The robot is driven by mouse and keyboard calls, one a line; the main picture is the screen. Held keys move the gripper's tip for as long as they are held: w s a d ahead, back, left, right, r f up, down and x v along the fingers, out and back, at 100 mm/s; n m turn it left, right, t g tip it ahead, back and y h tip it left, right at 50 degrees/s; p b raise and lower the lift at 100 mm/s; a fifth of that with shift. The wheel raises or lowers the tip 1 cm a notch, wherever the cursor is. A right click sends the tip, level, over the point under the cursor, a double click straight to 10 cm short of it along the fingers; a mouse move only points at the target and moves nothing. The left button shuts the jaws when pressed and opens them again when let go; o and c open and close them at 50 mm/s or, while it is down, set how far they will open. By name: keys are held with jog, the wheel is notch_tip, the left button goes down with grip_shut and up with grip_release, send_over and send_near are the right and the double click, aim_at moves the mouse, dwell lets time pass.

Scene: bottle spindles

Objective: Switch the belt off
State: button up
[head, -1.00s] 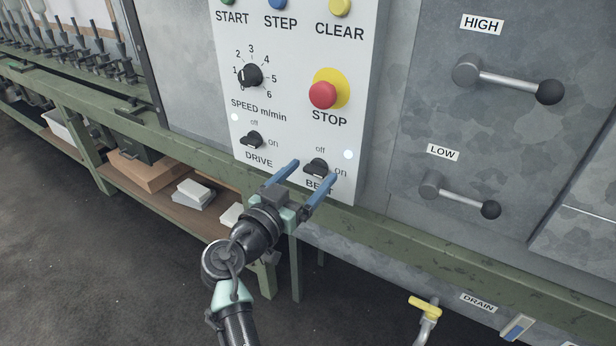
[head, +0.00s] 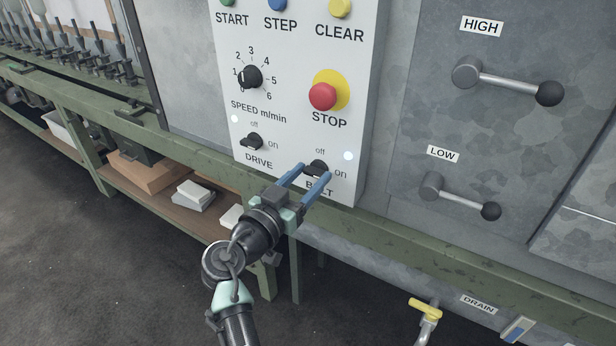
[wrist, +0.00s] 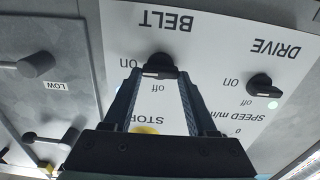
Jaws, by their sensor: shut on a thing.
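The black BELT knob (head: 317,165) sits low on the white control panel, with "off" printed above it and "on" to its right. In the wrist view the BELT knob (wrist: 160,62) shows upside down between my fingertips, its bar lying roughly crosswise, in line with "on". My gripper (head: 315,170) has its two blue fingers closed on the knob's sides, covering part of the BELT label. In the wrist view my gripper (wrist: 158,73) reaches the knob from below. A pale round lamp (head: 348,155) sits at the knob's upper right.
The DRIVE knob (head: 254,141) is close on the left. The red STOP button (head: 322,96) is above, and the SPEED dial (head: 250,76) is higher left. HIGH (head: 509,82) and LOW levers (head: 460,197) stick out on the right. A green beam (head: 400,234) runs below the panel.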

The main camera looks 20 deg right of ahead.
jog(key=n, duration=0.8)
jog(key=shift+w+a+n+p, duration=0.1)
jog(key=shift+n+p, duration=0.2)
jog(key=shift+p, duration=0.05)
jog(key=n+p, duration=0.2)
jog(key=n, duration=0.3)
jog(key=shift+f, duration=0.15)
jog(key=shift+a+f+n+p, duration=0.15)
jog(key=shift+n+p, duration=0.7)
jog(key=shift+n, duration=1.15)
jog(key=o, duration=1.4)
jog(key=shift+c, duration=0.2)
